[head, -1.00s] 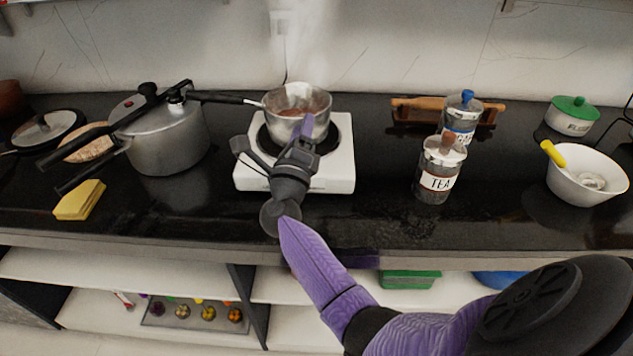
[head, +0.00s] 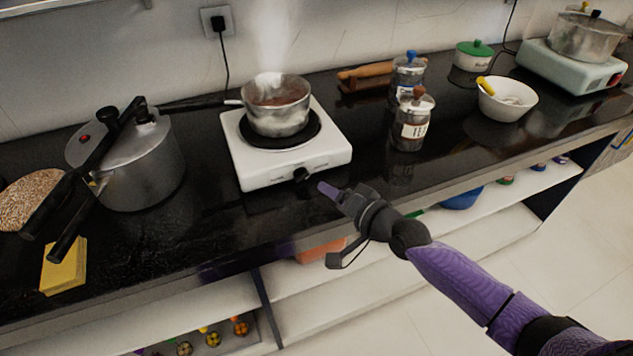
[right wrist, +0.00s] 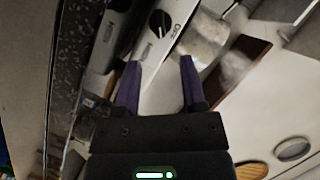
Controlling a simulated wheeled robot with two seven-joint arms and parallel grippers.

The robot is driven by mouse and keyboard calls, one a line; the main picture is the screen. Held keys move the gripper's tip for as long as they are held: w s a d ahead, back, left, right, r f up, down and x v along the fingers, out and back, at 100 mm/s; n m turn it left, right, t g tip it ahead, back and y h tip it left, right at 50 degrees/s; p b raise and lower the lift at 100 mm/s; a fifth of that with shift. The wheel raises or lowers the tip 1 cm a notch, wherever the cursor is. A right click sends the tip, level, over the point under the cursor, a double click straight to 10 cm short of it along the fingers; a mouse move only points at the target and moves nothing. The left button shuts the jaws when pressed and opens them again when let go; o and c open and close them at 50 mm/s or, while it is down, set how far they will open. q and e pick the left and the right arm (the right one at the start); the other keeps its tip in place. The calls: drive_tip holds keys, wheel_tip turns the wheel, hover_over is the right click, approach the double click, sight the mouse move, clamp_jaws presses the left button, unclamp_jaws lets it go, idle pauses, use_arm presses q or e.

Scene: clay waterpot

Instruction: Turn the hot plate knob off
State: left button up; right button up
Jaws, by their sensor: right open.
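The white hot plate (head: 243,150) stands on the black counter, with a dark knob (head: 301,174) on its front face. A steaming metal saucepan (head: 278,117) sits on its burner. My right gripper (head: 331,190) is open in front of the hot plate, to the right of the knob and apart from it. In the right wrist view its two purple fingers (right wrist: 159,66) are spread with nothing between them. The knob (right wrist: 160,22) shows there beyond the fingertips, with a pale pointer mark. My left gripper is out of view.
The tea jar (head: 411,128), another jar (head: 406,75) and a white bowl (head: 507,101) stand at right. Shelves are below the counter edge. The counter between hot plate and jars is clear.

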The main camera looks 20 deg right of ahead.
sight(307, 178)
drive_tip(key=b+x, duration=0.2)
drive_tip(key=x, duration=0.5)
drive_tip(key=shift+d+f+b, duration=0.1)
drive_tip(key=shift+f+b, duration=0.05)
drive_tip(key=shift+b, duration=0.2)
drive_tip(key=shift+w, duration=0.25)
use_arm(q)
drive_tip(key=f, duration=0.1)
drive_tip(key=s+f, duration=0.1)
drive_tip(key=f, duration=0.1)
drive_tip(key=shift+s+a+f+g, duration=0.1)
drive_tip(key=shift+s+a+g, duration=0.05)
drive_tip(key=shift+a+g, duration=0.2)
use_arm(e)
clamp_jaws()
